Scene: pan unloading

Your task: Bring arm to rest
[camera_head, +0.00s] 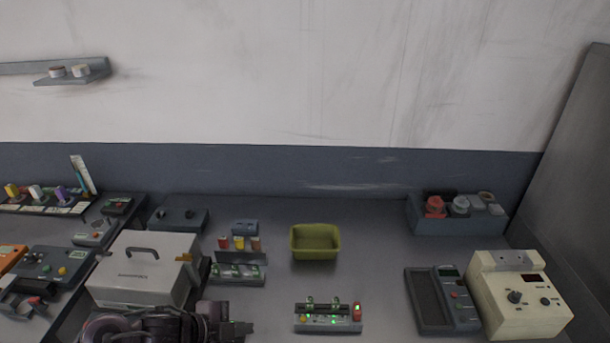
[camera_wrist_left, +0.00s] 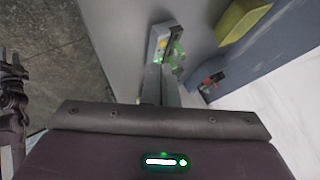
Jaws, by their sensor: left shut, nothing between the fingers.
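My left gripper (camera_head: 248,328) shows at the bottom edge of the head view, its dark arm coming in from the left in front of the white lidded box. It points right, its fingers are together, and nothing is held. In the left wrist view the closed fingers (camera_wrist_left: 160,84) stick out past the dark wrist housing. Beyond their tips is a small grey device with green lights (camera_wrist_left: 160,42). My right gripper cannot be made out in either view.
A white lidded box (camera_head: 140,272) stands left. A yellow-green bin (camera_head: 315,242) sits mid-table, with a green-lit device (camera_head: 328,318) in front. A cream control box (camera_head: 519,296) and dark meter (camera_head: 441,300) stand right. Bare tabletop (camera_head: 375,265) lies between bin and meter.

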